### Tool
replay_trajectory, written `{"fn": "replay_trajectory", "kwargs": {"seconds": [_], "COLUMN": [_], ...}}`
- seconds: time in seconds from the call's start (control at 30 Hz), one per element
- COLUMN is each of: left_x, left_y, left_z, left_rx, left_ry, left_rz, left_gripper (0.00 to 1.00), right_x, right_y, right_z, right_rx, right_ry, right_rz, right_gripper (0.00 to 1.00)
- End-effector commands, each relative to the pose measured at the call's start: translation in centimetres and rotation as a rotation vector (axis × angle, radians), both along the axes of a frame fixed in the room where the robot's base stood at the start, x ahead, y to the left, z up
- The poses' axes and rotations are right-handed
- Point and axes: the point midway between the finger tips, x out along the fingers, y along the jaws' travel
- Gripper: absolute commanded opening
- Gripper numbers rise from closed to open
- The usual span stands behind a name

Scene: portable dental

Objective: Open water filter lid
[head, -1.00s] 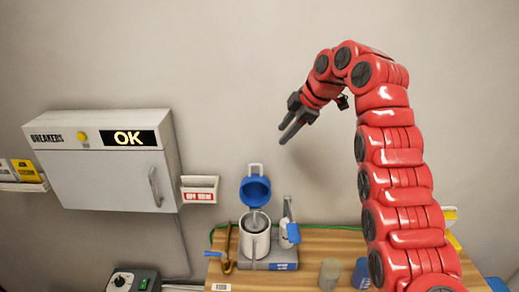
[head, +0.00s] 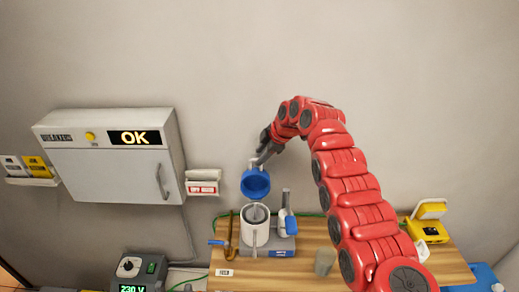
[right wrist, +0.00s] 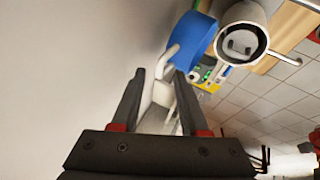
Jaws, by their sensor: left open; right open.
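The water filter (head: 254,236) is a white cylinder on a grey base on the wooden table. Its blue lid (head: 255,186) stands raised above the back of the body, and the filter's top is open. The lid's white loop handle sticks up from the lid. My right gripper (head: 261,157) is at this handle, fingers pointing down and left. In the right wrist view the blue lid (right wrist: 193,38) is beyond the open fingers, and part of the white handle (right wrist: 166,70) shows between them. Whether they touch it I cannot tell. My left gripper is out of view.
A breaker cabinet (head: 110,172) reading OK hangs on the wall at left. A small wall holder (head: 202,188) is between it and the filter. A grey cup (head: 325,262) and a yellow device (head: 428,230) stand on the table at right.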

Motion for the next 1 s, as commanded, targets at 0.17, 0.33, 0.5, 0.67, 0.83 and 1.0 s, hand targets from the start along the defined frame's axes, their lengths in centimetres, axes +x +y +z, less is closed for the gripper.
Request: {"fn": "replay_trajectory", "kwargs": {"seconds": [0.17,0.33,0.5,0.67,0.83,1.0], "left_x": [0.0,0.0,0.0,0.0,0.0,0.0], "left_y": [0.0,0.0,0.0,0.0,0.0,0.0], "left_z": [1.2,1.3,1.2,1.2,1.2,1.2], "left_rx": [0.0,0.0,0.0,0.0,0.0,0.0], "left_ry": [0.0,0.0,0.0,0.0,0.0,0.0], "left_rz": [0.0,0.0,0.0,0.0,0.0,0.0], "left_gripper": [0.5,0.5,0.5,0.5,0.5,0.5], "right_x": [0.4,0.4,0.5,0.5,0.5,0.5], "right_y": [0.5,0.6,0.6,0.6,0.6,0.6], "right_z": [-0.9,-1.4,-1.4,-1.4,-1.3,-1.3], "right_rx": [-0.001,-0.002,-0.001,-0.001,-0.001,-0.001], "right_ry": [0.0,0.0,0.0,0.0,0.0,-0.001], "right_rz": [0.001,0.0,0.0,0.0,0.0,0.0], "right_gripper": [0.44,0.44,0.44,0.21,0.0,0.0]}}
